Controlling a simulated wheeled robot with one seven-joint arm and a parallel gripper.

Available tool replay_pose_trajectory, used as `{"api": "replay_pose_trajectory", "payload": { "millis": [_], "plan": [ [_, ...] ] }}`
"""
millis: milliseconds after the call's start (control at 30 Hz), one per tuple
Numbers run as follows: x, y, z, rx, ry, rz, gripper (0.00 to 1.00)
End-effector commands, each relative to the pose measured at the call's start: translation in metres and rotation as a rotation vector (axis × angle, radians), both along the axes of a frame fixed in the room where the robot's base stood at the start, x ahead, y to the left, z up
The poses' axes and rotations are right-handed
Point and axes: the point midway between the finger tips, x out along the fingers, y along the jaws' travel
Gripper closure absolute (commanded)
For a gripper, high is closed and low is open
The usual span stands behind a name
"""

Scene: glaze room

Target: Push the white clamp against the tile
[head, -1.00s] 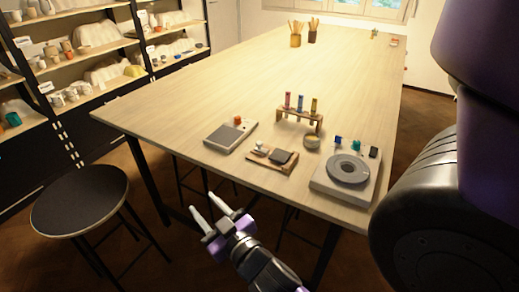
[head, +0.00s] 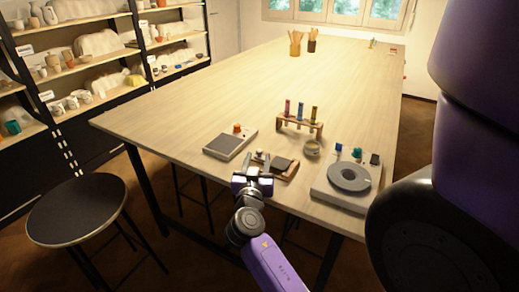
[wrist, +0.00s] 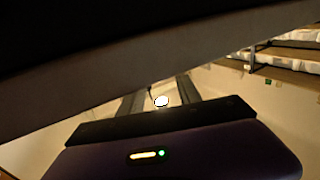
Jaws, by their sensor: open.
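The white clamp (head: 260,154) is a small pale piece at the left end of a wooden board on the near table edge, partly hidden by my gripper. The dark flat tile (head: 285,164) lies on the same board, just right of the clamp. My gripper (head: 254,170) is open at the board's near-left side, close to the clamp; whether they touch I cannot tell. In the wrist view, the two fingers (wrist: 160,97) stand apart with a small bright white round thing (wrist: 161,101) between them, perhaps the clamp. A large dark shape hides much of that view.
A grey scale (head: 228,145) with an orange piece stands left of the board. A rack (head: 301,124) with three tubes and a small bowl (head: 312,148) stand behind. A turntable unit (head: 347,181) is to the right. A stool (head: 75,209) stands at left. The table's middle is clear.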

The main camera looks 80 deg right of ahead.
Motion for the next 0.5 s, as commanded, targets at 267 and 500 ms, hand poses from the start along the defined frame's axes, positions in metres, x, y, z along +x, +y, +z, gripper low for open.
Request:
{"api": "replay_pose_trajectory", "payload": {
  "millis": [267, 500],
  "plan": [
    [0.003, -0.040, 0.002, -0.001, 0.001, -0.001, 0.59],
    [0.005, -0.050, 0.001, 0.000, 0.001, 0.001, 0.59]
  ]
}}
